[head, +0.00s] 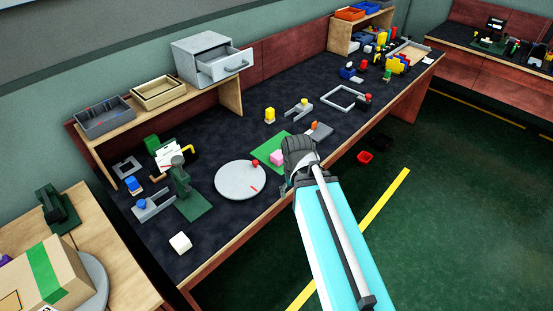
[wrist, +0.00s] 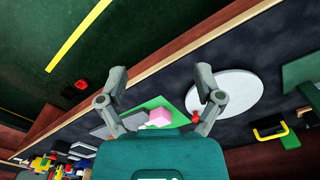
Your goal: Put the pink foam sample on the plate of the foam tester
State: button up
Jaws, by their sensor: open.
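The pink foam sample (head: 277,158) is a small block on a green mat (head: 265,148) near the table's front edge. In the wrist view the sample (wrist: 159,117) shows in the gap between my fingers, below them and apart from them. My gripper (wrist: 160,78) is open and empty. In the head view my gripper (head: 298,150) hangs just right of the sample and hides part of the mat. A dark green upright device on a green base (head: 198,207) stands left of the round disc; it may be the foam tester, but its plate is not clear.
A large pale round disc (head: 236,184) with a red knob lies left of the mat. A grey flat piece (head: 320,131) lies behind my gripper. A white block (head: 180,242) sits at the front left. A shelf with trays (head: 158,92) stands at the back left.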

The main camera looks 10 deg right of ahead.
jog(key=w+a+f+n+t+h+b, duration=0.1)
jog(key=w+a+n+t+h+b, duration=0.1)
jog(key=w+n, duration=0.9)
jog(key=w+a+f+n+t+h+b, duration=0.1)
jog(key=w+a+n+t+h+b, duration=0.2)
jog(key=w+n, duration=0.9)
jog(key=shift+w+a+n+h+b, duration=0.25)
jog(key=shift+a+n+h+b, duration=0.65)
jog(key=shift+a+h+b, duration=0.15)
jog(key=shift+d, duration=0.1)
jog(key=b, duration=0.5)
send_near(279, 154)
jog(key=x, duration=0.3)
jog(key=shift+s+f, duration=0.15)
jog(key=shift+s, duration=0.05)
jog(key=shift+w+d+f+b, duration=0.35)
jog(key=shift+d+f+b, duration=0.1)
jog(key=shift+b, duration=0.2)
jog(key=shift+f, duration=0.1)
